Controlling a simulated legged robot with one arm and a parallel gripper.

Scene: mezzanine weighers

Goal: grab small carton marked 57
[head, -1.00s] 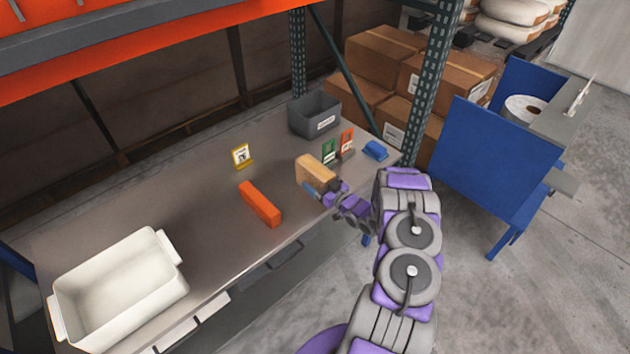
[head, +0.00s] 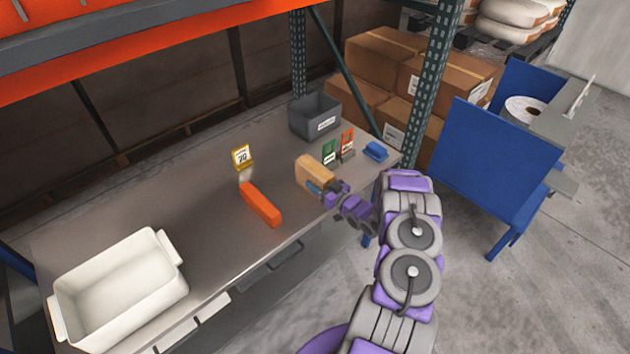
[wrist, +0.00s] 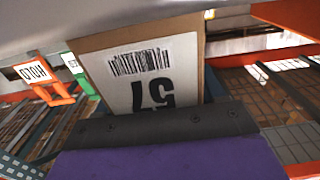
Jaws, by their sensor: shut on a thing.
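The small carton (head: 311,172) is a tan box at the right part of the metal bench in the head view. In the wrist view the carton (wrist: 150,80) fills the middle, and its white label shows a barcode and 57, upside down. My gripper (head: 322,188) is at the carton's near right side and is shut on it. In the wrist view a dark gripper edge with purple below it covers the carton's lower part. Whether the carton touches the bench is hard to tell.
On the bench (head: 200,215) are an orange block (head: 261,204), a yellow sign (head: 242,157), a grey bin (head: 315,118), green (head: 329,151) and red (head: 347,143) cards, a blue item (head: 375,151) and a white tub (head: 118,285). A rack post (head: 432,80) stands right.

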